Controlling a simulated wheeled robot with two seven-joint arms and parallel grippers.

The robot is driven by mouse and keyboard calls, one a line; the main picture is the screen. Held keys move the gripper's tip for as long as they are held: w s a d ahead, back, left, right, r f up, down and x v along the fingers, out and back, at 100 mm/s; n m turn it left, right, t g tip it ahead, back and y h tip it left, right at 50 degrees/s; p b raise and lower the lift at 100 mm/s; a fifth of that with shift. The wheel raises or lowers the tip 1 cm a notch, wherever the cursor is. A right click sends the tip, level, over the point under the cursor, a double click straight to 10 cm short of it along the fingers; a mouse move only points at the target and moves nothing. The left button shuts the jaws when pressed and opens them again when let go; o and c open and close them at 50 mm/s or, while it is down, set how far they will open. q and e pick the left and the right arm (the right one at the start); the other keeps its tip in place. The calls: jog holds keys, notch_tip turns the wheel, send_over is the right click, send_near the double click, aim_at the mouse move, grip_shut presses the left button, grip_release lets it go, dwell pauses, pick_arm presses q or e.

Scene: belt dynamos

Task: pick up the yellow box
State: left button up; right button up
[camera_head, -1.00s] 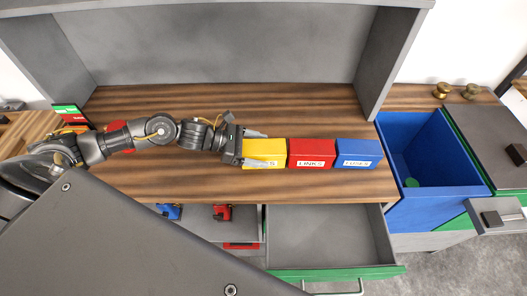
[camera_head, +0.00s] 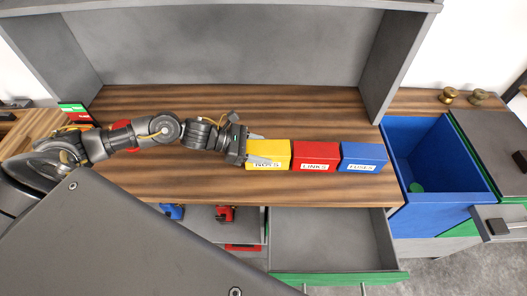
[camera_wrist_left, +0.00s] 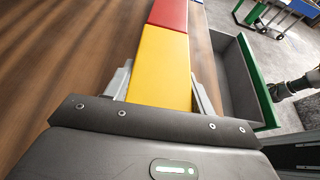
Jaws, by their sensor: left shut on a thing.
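The yellow box (camera_head: 268,150) stands on the wooden worktop at the left end of a row of boxes, with a white label on its front. My left gripper (camera_head: 262,156) reaches it from the left and is shut on it, one finger along its labelled front. In the left wrist view the yellow box (camera_wrist_left: 162,62) lies between the two fingers (camera_wrist_left: 161,90). I cannot see any gap under the box.
A red box (camera_head: 316,155) labelled LINKS is beside the yellow one, then a blue box (camera_head: 363,156). An open grey drawer (camera_head: 332,238) with a green front is below the worktop edge. A blue bin (camera_head: 430,150) stands at right. The worktop (camera_head: 190,182) is clear in front.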

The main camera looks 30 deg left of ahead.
pick_arm(q)
jog(key=shift+r, duration=0.45)
jog(key=s+d+r+p, duration=0.2)
jog(key=s+r+p, duration=0.1)
jog(key=s+r, duration=0.3)
jog(key=s+d+r+p, duration=0.2)
jog(key=s+r+p, duration=0.1)
jog(key=s+r, duration=0.2)
jog(key=shift+s+d+r, duration=0.35)
jog(key=shift+s+r, duration=0.05)
jog(key=shift+s, duration=0.7)
jog(key=w+a+n+t+b, duration=0.1)
jog(key=w+a, duration=0.3)
jog(key=w, duration=0.7)
jog(key=shift+a+r+n+t+y+b, duration=0.35)
jog(key=shift+a+n+t+y+b, duration=0.05)
jog(key=shift+b, duration=0.4)
